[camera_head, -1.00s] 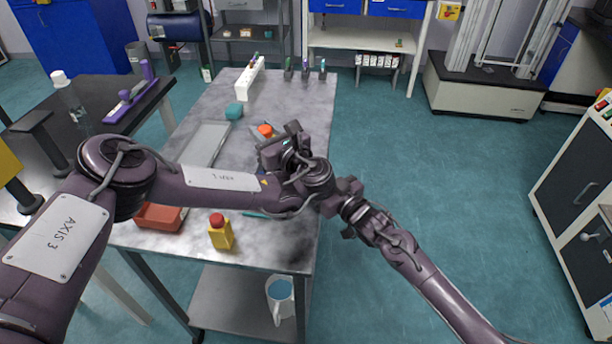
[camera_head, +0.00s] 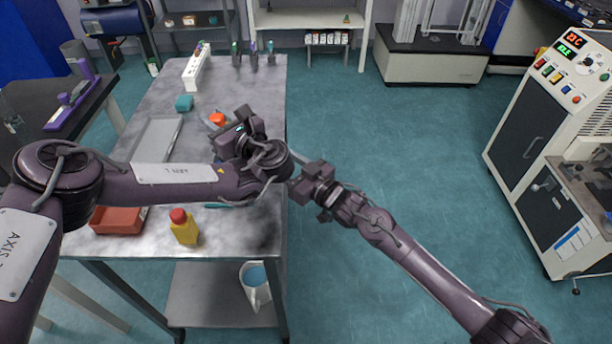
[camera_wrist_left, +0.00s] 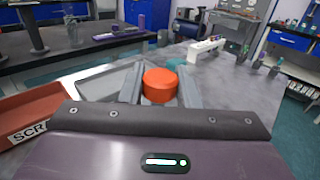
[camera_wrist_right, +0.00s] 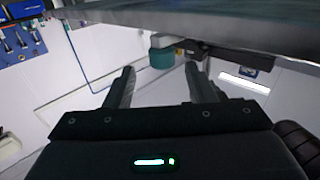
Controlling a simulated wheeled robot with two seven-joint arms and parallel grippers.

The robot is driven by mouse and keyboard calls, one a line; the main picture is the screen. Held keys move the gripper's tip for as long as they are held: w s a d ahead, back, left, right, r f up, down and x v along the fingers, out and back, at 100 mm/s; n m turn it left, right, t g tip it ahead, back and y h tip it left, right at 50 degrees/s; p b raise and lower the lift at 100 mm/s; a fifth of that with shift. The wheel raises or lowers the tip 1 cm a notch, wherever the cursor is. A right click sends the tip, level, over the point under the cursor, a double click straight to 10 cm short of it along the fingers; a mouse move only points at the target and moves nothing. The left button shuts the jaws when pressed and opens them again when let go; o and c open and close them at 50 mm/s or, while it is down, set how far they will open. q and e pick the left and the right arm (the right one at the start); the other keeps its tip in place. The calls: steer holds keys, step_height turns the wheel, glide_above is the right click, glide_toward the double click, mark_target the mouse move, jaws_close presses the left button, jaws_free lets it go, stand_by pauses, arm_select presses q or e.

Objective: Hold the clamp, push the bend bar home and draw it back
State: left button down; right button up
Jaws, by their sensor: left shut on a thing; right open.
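My left gripper (camera_wrist_left: 160,78) is shut on a round orange-red piece (camera_wrist_left: 160,86), which sits between its two fingers. In the head view the orange piece (camera_head: 217,119) shows just past the left gripper (camera_head: 232,130), over the grey table. My right gripper (camera_wrist_right: 158,80) is open and empty. In the head view it is beside the table's right edge, its fingers not clear behind my left wrist. Ahead of it in the right wrist view is a teal round piece (camera_wrist_right: 162,57) with a dark bar (camera_wrist_right: 215,50) beside it. I cannot tell clamp and bend bar apart for sure.
The grey table (camera_head: 262,85) holds a tray (camera_head: 157,138), a teal block (camera_head: 184,103), a red bin (camera_head: 117,221) and a yellow bottle (camera_head: 184,228). A white jug (camera_head: 255,288) is on the lower shelf. A machine (camera_head: 535,130) stands right; the floor between is clear.

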steer(key=v, duration=0.9)
steer(key=shift+s+d, duration=0.25)
arm_select(q)
steer(key=c, duration=1)
jaws_free()
